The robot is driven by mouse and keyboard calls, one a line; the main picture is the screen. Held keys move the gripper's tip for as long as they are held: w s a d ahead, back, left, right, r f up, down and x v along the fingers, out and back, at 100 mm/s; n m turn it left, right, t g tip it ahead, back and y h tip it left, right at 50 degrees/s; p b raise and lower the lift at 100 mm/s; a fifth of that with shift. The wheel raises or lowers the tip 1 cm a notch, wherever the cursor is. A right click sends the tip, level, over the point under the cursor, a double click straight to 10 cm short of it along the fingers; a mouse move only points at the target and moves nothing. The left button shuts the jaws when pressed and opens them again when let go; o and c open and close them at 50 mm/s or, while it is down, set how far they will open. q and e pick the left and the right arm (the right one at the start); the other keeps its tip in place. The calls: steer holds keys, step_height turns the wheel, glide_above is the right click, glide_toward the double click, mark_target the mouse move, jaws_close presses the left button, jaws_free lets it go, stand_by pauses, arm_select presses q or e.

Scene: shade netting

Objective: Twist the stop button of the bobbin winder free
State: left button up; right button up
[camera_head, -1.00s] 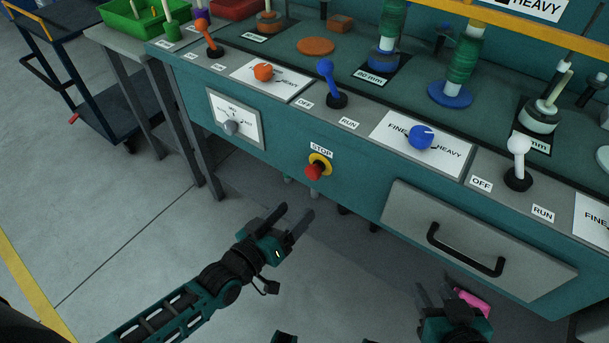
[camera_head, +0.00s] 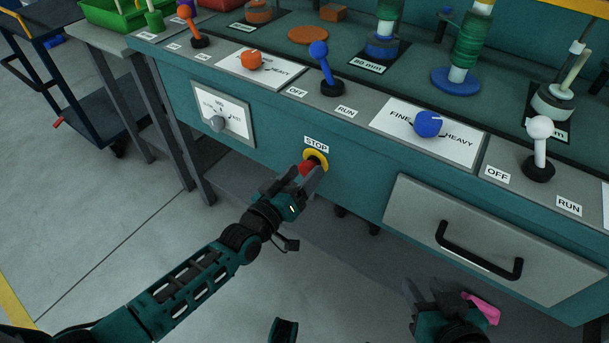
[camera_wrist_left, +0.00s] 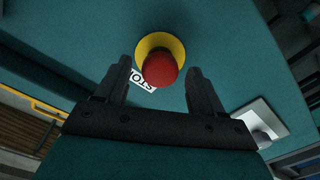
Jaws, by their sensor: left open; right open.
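The stop button is a red knob (camera_head: 307,167) on a yellow collar (camera_head: 317,158), on the teal front panel below the STOP label (camera_head: 316,145). My left gripper (camera_head: 297,179) is at the button, open. In the left wrist view the red knob (camera_wrist_left: 160,70) lies ahead of and between the two open fingers (camera_wrist_left: 161,82), with the yellow collar (camera_wrist_left: 152,45) behind it. I cannot tell whether a finger touches it. My right gripper (camera_head: 433,298) is open, low in front of the drawer, with a pink thing (camera_head: 483,307) beside it.
A grey drawer with a black handle (camera_head: 480,250) is right of the button. A dial plate (camera_head: 222,117) is to its left. Levers (camera_head: 325,70) and knobs (camera_head: 428,124) stand on the ledge above. The floor at lower left is clear.

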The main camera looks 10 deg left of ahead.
arm_select(q)
steer(key=shift+w+d, duration=0.25)
steer(key=shift+w, duration=0.4)
steer(key=shift+c, duration=0.4)
